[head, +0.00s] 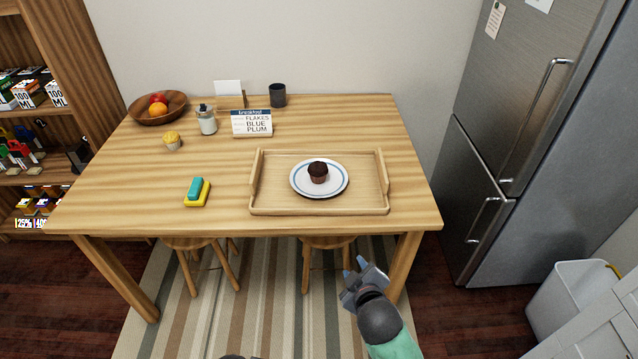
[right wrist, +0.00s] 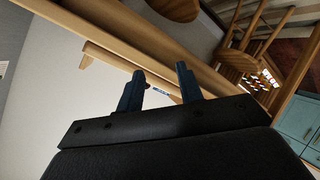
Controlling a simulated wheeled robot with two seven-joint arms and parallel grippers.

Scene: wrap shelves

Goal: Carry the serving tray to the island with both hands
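The wooden serving tray (head: 270,208) lies on the right half of the wooden table (head: 110,190), with raised ends at left and right. A white plate with a blue ring (head: 335,190) sits in it, and a chocolate muffin (head: 318,172) rests on the plate. My right gripper (head: 357,270) is below and in front of the table's front edge, near its right leg, apart from the tray. In the right wrist view its two fingers (right wrist: 160,90) are spread with nothing held between them. My left gripper is not in view. No island is identifiable.
A sponge (head: 196,192), cupcake (head: 172,141), fruit bowl (head: 157,108), jar (head: 206,120), breakfast sign (head: 252,123) and dark cup (head: 278,95) stand on the table. Stools (head: 200,245) are under it. A fridge (head: 540,130) and white bin (head: 570,300) are right; shelves (head: 30,110) left.

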